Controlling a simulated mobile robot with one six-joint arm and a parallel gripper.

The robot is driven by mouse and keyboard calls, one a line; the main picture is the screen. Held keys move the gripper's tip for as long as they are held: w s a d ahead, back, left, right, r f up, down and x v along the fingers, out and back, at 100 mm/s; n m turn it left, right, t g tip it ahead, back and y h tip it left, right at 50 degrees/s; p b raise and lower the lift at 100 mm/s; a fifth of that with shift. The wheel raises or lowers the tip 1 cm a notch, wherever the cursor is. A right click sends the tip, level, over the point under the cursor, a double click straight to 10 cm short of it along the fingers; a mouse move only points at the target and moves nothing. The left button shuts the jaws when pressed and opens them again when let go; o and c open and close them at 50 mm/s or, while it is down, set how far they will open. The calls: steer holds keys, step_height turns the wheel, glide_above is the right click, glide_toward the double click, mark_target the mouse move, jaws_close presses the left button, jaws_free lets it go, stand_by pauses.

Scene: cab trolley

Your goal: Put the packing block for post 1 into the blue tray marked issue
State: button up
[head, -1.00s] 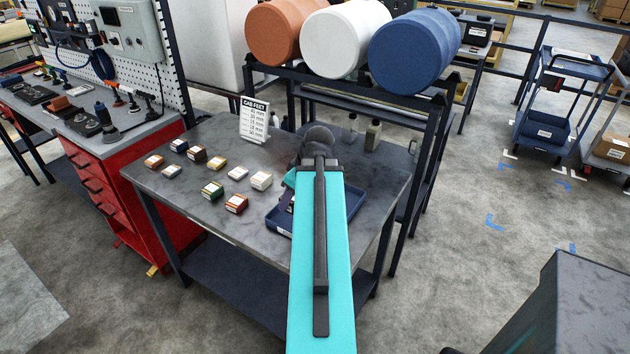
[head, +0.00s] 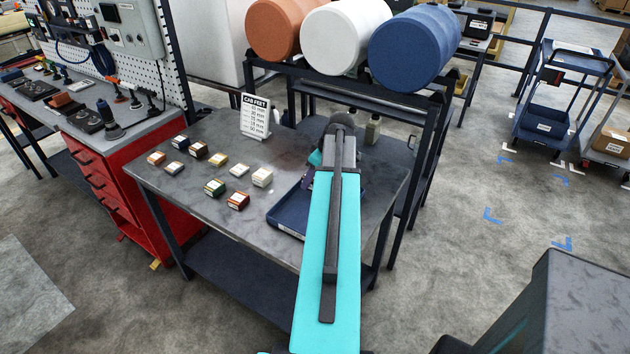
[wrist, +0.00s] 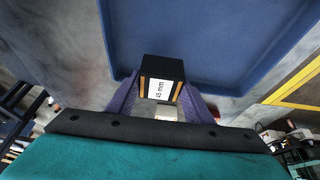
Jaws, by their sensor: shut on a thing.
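My gripper (wrist: 162,92) is shut on a black packing block (wrist: 161,68) with yellow-brown edges and a white label that seems to read "45 mm". In the wrist view the blue tray (wrist: 225,40) fills the upper middle, and the block overlaps its rim in the picture. I cannot tell how high the block is above it. In the head view the blue tray (head: 283,219) lies on the grey table's right part, partly covered by my arm. My fingers and the held block are mostly hidden there. Any marking on the tray is not readable.
Several small labelled blocks (head: 214,187) stand in rows on the table (head: 200,212), left of the tray. A "CAB FEET" sign (head: 256,116) stands at the back. Bottles (head: 372,130) stand behind my arm. A rack with three large rolls (head: 345,38) rises beyond the table.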

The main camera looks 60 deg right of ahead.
steer(key=shift+d, duration=0.85)
steer(key=shift+f, duration=0.1)
steer(key=shift+f+p, duration=1)
steer(key=shift+f, duration=0.75)
steer(key=shift+f, duration=0.2)
steer(key=o, duration=1.2)
steer(key=shift+r, duration=0.15)
steer(key=shift+r, duration=0.15)
steer(key=b+v, duration=0.3)
steer(key=v, duration=0.8)
steer(key=shift+s+r, duration=0.15)
steer(key=shift+r, duration=0.25)
